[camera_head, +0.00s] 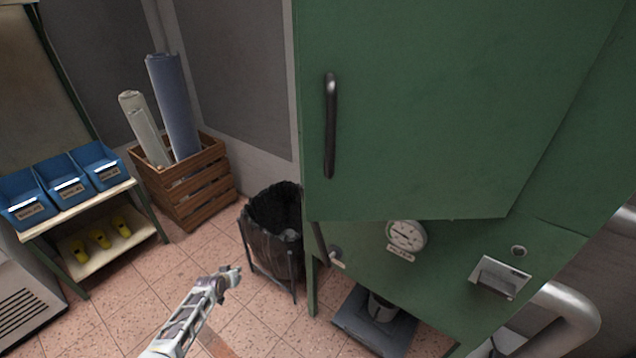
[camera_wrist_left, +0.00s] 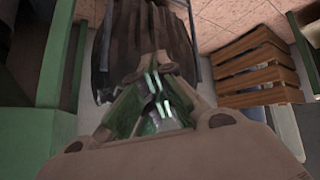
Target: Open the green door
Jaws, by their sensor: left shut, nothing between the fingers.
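The green door (camera_head: 420,110) is the front of a large green cabinet on the right of the head view. It looks closed. A dark upright bar handle (camera_head: 330,125) is on its left side. My left gripper (camera_head: 232,276) is shut and empty, low over the tiled floor, left of the cabinet and well below the handle. In the left wrist view the shut fingers (camera_wrist_left: 157,95) show in front of the black bin, with green cabinet parts at the left edge. The handle is not clearly visible there. My right gripper is not in view.
A black-lined bin (camera_head: 272,228) stands between my left gripper and the cabinet. A wooden crate (camera_head: 186,182) with rolls is behind. A shelf with blue bins (camera_head: 68,186) is at left. A gauge (camera_head: 406,236) and metal box (camera_head: 499,277) sit below the door.

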